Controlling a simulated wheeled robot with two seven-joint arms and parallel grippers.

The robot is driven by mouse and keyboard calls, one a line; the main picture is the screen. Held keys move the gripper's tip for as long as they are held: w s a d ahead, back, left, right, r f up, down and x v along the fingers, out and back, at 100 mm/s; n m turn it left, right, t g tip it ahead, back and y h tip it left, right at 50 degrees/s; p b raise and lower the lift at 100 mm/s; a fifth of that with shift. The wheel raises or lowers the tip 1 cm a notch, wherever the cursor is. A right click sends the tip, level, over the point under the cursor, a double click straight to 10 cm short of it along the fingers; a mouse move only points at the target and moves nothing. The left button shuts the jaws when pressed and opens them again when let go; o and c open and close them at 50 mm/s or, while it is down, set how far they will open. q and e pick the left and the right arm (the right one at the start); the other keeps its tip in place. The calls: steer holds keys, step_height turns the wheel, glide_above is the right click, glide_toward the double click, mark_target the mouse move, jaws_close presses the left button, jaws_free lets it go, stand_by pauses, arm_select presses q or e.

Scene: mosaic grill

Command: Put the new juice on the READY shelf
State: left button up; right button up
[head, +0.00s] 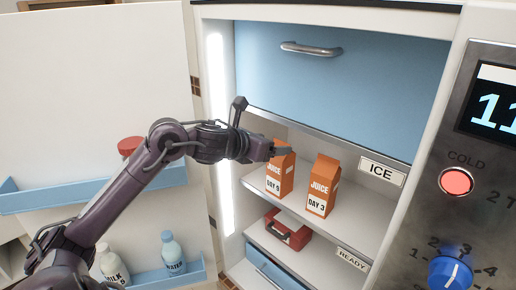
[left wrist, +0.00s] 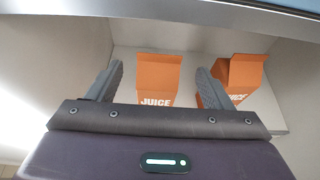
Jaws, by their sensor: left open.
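Two orange juice cartons stand upright on the upper shelf (head: 345,226) of the open fridge. The left carton (head: 276,178) has a label that seems to read DAY 9, in small print; the right carton (head: 321,191) reads DAY 3. My left gripper (head: 262,128) is open and empty at the top of the left carton. In the left wrist view, the left carton (left wrist: 158,80) shows between the open fingers, and the right carton (left wrist: 238,80) is partly behind the right finger. The READY label (head: 352,259) is on the edge of the lower shelf. My right gripper is not in view.
A red box (head: 288,229) sits on the READY shelf, with free room to its right. An ICE label (head: 382,171) marks the upper right. A blue drawer (head: 340,90) is above. The open door (head: 90,70) holds bottles (head: 173,255) at left. A control panel (head: 450,220) stands at right.

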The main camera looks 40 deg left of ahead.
arm_select(q)
steer(key=shift+b+v, duration=0.4)
steer(key=shift+v, duration=1.95)
